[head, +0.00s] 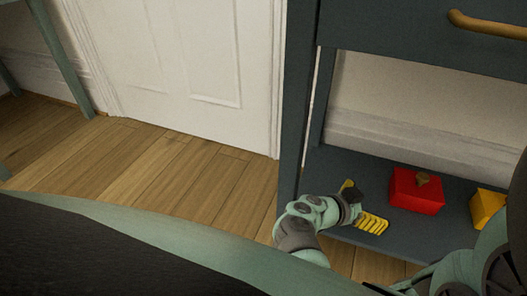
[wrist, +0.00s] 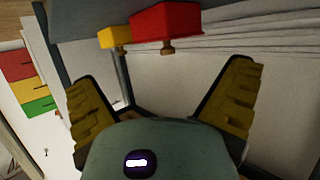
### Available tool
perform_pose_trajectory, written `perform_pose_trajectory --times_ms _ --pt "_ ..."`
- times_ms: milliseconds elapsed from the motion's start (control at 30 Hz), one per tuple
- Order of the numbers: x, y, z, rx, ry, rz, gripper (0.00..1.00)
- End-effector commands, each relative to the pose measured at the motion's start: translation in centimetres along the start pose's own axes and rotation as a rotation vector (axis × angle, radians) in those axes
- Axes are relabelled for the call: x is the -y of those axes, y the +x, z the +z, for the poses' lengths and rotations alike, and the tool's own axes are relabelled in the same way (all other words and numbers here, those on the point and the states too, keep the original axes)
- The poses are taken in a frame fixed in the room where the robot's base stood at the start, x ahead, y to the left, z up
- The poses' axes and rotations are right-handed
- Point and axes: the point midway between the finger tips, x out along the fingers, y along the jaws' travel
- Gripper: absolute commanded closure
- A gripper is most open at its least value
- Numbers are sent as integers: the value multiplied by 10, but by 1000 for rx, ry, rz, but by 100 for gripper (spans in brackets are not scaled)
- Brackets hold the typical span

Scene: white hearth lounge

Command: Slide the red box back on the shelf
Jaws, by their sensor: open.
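The red box (head: 415,193) sits on the dark lower shelf (head: 335,164), with a small brown knob (head: 422,179) on it. In the wrist view the red box (wrist: 165,20) is at the top, cut off by the frame edge. My gripper (head: 362,204) is just left of the box in the head view, low over the shelf's front part. Its two yellow fingers are spread open with nothing between them. In the wrist view the gripper (wrist: 160,80) is apart from the box, which lies beyond the fingertips.
A yellow box (head: 487,208) stands right of the red box, partly hidden by my arm; it also shows in the wrist view (wrist: 114,36). A dark upright post (head: 294,105) bounds the shelf's left end. A drawer with a wooden handle (head: 487,25) is above. Shelf space behind the boxes is clear.

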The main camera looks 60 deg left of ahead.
Motion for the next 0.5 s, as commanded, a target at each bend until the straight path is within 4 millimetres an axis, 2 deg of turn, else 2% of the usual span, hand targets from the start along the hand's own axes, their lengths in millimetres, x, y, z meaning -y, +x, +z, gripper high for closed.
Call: perform_pose_trajectory --times_ms 33,200,333,500 --pt "-2 13 -3 -5 2 10 0" --pt "-1 40 -2 -2 1 5 0" --pt "-1 51 -2 -3 4 5 0" --pt "-1 56 -1 0 2 4 0"
